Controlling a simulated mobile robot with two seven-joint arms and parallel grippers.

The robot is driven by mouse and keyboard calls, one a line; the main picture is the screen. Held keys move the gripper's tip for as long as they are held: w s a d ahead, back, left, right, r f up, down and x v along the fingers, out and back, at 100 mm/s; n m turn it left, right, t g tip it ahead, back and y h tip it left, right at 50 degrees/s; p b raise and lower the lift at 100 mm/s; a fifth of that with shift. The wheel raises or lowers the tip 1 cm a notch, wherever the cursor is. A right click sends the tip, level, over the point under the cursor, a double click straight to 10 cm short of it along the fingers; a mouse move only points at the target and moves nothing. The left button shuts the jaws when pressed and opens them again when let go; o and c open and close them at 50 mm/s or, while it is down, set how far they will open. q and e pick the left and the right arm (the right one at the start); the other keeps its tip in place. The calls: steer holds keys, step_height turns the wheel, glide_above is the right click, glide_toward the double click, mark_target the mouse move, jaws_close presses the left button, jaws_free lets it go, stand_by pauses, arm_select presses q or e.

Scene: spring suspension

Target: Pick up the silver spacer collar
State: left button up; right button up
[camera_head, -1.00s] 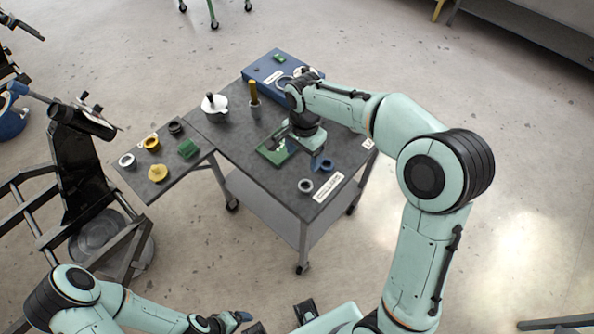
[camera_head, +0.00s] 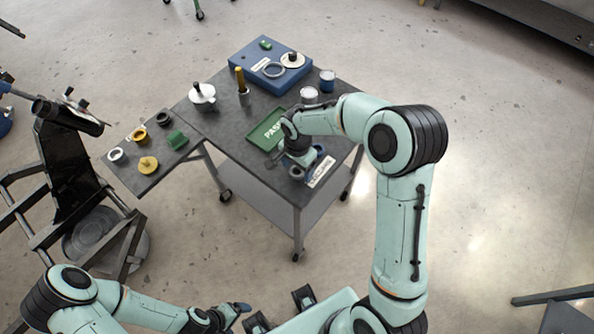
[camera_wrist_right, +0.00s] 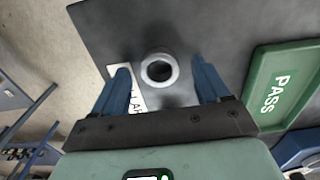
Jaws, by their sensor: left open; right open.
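The silver spacer collar (camera_wrist_right: 160,69) is a short pale metal ring lying flat on the dark grey table top, its open bore facing up. In the head view the collar (camera_head: 297,172) is near the table's front corner, partly hidden by my right gripper (camera_head: 301,160). In the right wrist view my right gripper (camera_wrist_right: 161,78) is open, and the collar appears between its blue fingers with a gap on both sides. I cannot tell the fingers' height above the table. My left gripper (camera_head: 238,309) is open and empty, low in front, away from the table.
A white label (camera_head: 321,172) lies beside the collar. A green PASS tray (camera_head: 262,138) is nearby. A blue box (camera_head: 250,62), white and blue cups (camera_head: 309,95), and a white pot (camera_head: 202,97) stand farther back. Several coloured parts occupy the left side shelf (camera_head: 150,184).

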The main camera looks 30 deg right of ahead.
steer(key=shift+f, duration=0.1)
steer(key=c, duration=1.1)
steer(key=shift+c, duration=0.2)
